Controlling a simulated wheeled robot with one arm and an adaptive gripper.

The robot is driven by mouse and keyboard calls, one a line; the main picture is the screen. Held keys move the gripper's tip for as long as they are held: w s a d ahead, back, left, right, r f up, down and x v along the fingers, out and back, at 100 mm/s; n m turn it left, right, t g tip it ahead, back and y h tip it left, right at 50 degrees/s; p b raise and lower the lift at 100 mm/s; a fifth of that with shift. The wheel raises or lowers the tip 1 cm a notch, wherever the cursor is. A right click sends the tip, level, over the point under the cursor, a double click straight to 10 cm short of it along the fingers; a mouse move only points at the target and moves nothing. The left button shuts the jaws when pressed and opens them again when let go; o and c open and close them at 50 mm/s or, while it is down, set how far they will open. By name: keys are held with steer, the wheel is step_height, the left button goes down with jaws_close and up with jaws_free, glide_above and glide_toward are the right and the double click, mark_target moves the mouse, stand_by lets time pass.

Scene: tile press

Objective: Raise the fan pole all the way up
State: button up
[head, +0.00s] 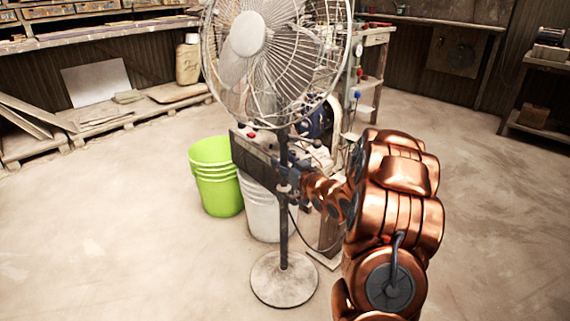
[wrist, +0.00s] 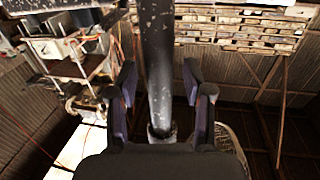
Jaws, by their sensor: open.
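The standing fan has a caged head (head: 275,55) at the top, a thin dark pole (head: 284,232) and a round, worn base (head: 284,281) on the floor. The fan stands upright. My gripper (head: 287,177) is at the pole, below the fan head. In the wrist view the speckled dark pole (wrist: 158,55) runs between the two fingers of my gripper (wrist: 158,78). The fingers are open, one on each side, with gaps to the pole. A collar (wrist: 161,132) shows on the pole near the palm. The palm hides part of the pole.
A green bucket (head: 215,178) and a white bucket (head: 260,208) stand close behind the pole. A machine with a control box (head: 255,155) is just behind it. Pallets (head: 95,118) line the left wall. The floor in front and to the right is clear.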

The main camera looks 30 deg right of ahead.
jaws_close()
stand_by(0.5)
steer(key=shift+d, duration=0.1)
